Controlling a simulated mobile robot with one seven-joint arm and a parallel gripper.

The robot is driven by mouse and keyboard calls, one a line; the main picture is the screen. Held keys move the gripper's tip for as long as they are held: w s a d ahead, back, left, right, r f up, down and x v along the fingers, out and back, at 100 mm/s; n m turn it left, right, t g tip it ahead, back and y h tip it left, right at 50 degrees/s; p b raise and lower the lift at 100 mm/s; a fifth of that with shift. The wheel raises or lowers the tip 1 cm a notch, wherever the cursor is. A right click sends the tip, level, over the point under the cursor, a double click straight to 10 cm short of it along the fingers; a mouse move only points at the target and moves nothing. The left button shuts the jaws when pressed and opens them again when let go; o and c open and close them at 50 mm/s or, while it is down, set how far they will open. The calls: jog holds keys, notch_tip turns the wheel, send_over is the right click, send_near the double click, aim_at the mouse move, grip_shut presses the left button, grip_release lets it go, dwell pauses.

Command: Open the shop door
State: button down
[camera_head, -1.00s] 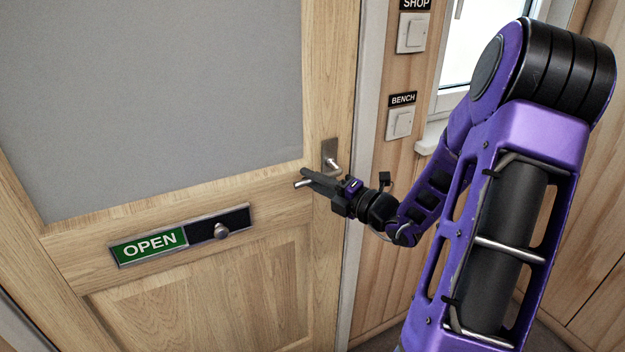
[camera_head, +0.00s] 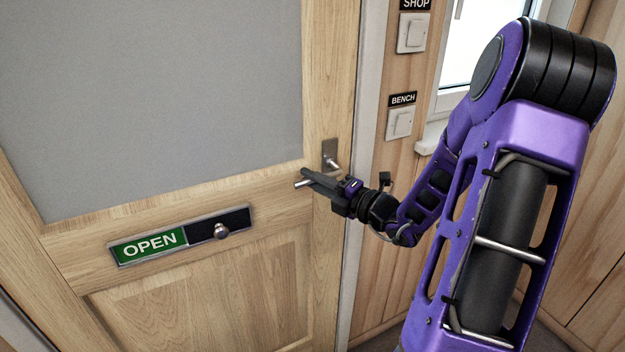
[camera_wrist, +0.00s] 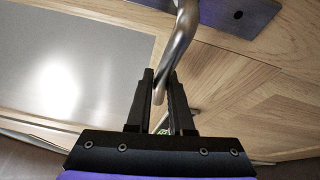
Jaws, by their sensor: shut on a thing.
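The shop door (camera_head: 200,172) is wooden with a grey panel in its upper part, and it looks closed against its frame. A silver lever handle (camera_head: 331,160) sits on a plate at the door's right edge. My gripper (camera_head: 309,181) is at the handle, shut on the lever. In the wrist view, the lever (camera_wrist: 177,50) runs down between the two dark fingers of my gripper (camera_wrist: 160,88), and the handle's plate (camera_wrist: 225,12) is above. The fingers partly hide the lever in the head view.
A sliding sign reading OPEN (camera_head: 150,246), with a round knob (camera_head: 221,231), is on the door below the panel. Light switches marked SHOP (camera_head: 412,33) and BENCH (camera_head: 400,124) are on the wall to the right. A window (camera_head: 478,45) is behind my arm.

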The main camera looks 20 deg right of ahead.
jog(key=shift+f, duration=0.1)
dwell(0.4)
jog(key=shift+f+n+g+p, duration=0.4)
jog(key=shift+f+n+p, duration=0.15)
jog(key=shift+n, duration=0.45)
jog(key=shift+d+f+n+g+h+b, duration=0.1)
jog(key=shift+d+f+n+g+h, duration=0.25)
jog(key=shift+f+n, duration=0.3)
jog(key=shift+d+f+n+g+h+b, duration=0.15)
jog(key=shift+f+n+h, duration=0.3)
jog(key=shift+n, duration=0.35)
jog(key=shift+d+f+n+g+h+b, duration=0.1)
jog(key=shift+d+f+n+g+h, duration=0.25)
jog(key=shift+f+n, duration=0.3)
jog(key=shift+a+r, duration=0.1)
